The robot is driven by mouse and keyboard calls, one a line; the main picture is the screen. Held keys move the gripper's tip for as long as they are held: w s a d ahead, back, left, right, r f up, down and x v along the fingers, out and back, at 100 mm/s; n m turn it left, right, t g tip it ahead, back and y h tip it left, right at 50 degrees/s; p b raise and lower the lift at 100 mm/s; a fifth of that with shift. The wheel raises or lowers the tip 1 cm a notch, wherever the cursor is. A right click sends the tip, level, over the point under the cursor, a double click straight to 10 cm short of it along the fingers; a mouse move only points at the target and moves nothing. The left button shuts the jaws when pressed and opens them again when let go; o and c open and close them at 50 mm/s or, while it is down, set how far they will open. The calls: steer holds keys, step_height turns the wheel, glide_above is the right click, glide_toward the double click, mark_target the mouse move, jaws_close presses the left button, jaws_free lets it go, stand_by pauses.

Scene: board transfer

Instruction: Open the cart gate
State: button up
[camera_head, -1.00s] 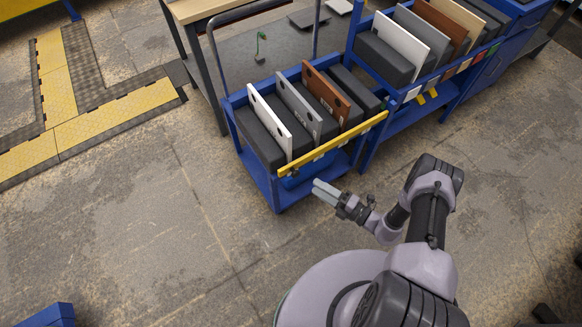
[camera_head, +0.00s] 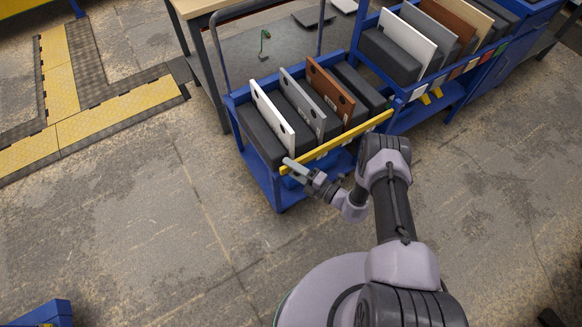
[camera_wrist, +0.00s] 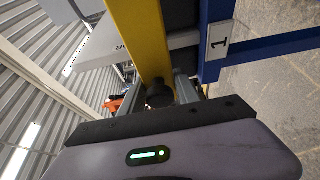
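My gripper (camera_head: 289,164) is at the bar's left end, close to the cart corner. In the wrist view my gripper (camera_wrist: 160,92) has its fingers apart, one to each side of the knob and bar end. Contact with the bar cannot be made out.
White (camera_head: 273,115), grey (camera_head: 303,102) and brown (camera_head: 330,92) boards stand between dark blocks in the cart. A blue rack (camera_head: 420,108) with more boards adjoins on the right. A workbench (camera_head: 197,8) stands behind.

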jaws_close()
stand_by(1.2)
